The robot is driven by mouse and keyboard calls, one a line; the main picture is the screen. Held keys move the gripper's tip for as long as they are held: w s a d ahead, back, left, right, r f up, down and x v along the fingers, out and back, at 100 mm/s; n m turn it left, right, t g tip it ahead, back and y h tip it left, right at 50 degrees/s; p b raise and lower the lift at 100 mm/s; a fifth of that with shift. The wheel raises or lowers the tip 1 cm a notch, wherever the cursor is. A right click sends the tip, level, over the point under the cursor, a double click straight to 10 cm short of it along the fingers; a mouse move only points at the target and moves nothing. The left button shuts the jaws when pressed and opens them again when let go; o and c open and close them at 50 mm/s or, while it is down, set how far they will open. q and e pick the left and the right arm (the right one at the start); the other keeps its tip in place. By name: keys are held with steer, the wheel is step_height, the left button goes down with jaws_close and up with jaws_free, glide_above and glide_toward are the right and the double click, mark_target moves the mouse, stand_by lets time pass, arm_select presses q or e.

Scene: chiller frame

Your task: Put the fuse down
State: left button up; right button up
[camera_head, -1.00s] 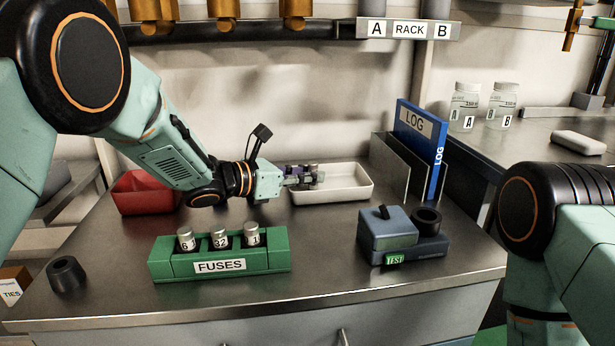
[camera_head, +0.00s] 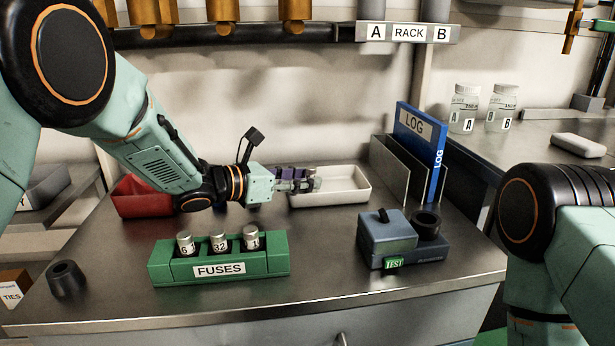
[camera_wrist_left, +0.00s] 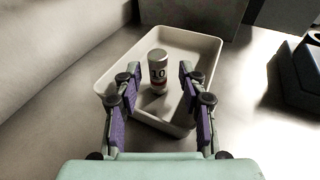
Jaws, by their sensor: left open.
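A fuse with a silver cap and a white label reading "10" (camera_wrist_left: 157,72) stands in the white tray (camera_wrist_left: 204,52), seen in the left wrist view. It looks upright on the tray floor. The tray also shows in the head view (camera_head: 350,198). My left gripper (camera_head: 308,184) is open at the tray's left part. In the left wrist view its purple-padded fingers (camera_wrist_left: 158,108) are wide apart, with the fuse beyond and between them, clear of both. In the head view the fingers largely hide the fuse. My right arm shows at the right, its gripper out of view.
A green fuse holder (camera_head: 219,269) with three fuses stands in front. A red bin (camera_head: 145,203) is behind it at the left. A blue-grey tester (camera_head: 388,233) and a blue log binder (camera_head: 425,150) stand at the right. A black ring (camera_head: 66,279) lies front left.

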arm_select(q)
steer(key=p+v, duration=0.2)
steer(key=v, duration=0.8)
steer(key=shift+s+a, duration=0.1)
steer(key=shift+a, duration=0.1)
